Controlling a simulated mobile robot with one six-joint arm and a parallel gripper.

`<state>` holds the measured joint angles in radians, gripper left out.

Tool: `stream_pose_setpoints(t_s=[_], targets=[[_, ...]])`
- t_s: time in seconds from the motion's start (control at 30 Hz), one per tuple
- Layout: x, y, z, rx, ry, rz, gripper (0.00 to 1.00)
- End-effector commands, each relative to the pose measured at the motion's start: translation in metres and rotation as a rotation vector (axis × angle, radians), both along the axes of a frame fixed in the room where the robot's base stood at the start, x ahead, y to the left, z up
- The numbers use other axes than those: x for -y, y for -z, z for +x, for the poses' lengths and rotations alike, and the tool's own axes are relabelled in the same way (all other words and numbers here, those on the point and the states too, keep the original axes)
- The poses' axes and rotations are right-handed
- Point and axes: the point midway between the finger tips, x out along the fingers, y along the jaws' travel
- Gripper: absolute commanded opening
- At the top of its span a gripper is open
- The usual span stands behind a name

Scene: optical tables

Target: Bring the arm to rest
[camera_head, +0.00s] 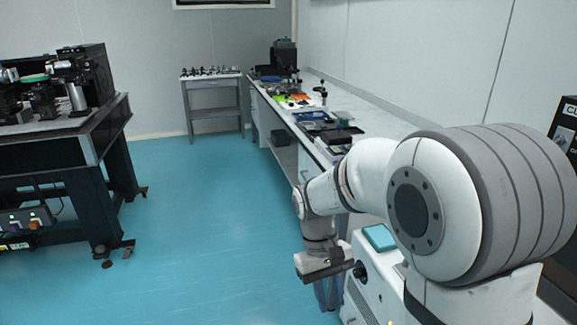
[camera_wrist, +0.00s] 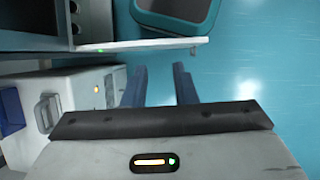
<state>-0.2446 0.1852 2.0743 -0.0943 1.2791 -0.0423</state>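My arm reaches in from the right in the head view, bent downward at its wrist. My gripper (camera_head: 328,292) hangs low over the blue floor, beside a white cabinet unit (camera_head: 372,283). In the wrist view, my gripper (camera_wrist: 160,86) shows two blue fingers standing apart with a gap between them. Nothing is held between the fingers. Blue floor and part of a white surface show beyond the fingertips.
A long white bench (camera_head: 357,110) with parts on it runs along the right wall. A black-framed optical table (camera_head: 80,141) stands at the left. A small grey shelf table (camera_head: 213,112) stands at the back. The blue floor (camera_head: 207,220) between them is clear.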

Motion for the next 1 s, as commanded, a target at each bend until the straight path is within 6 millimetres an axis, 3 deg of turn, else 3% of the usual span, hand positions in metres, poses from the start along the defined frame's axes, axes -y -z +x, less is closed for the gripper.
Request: stream_pose_setpoints(t_s=[0.03,0.1,0.3,0.43,0.63,1.0], targets=[[0.009,-0.033,-0.009,0.054,0.030,0.019,0.25],[0.019,-0.059,-0.019,0.128,0.070,0.046,0.25],[0.043,-0.123,-0.053,0.342,0.181,0.107,0.25],[0.055,-0.153,-0.072,0.467,0.244,0.134,0.25],[0.064,-0.174,-0.090,0.584,0.301,0.155,0.25],[0.066,-0.175,-0.093,0.608,0.312,0.159,0.25]])
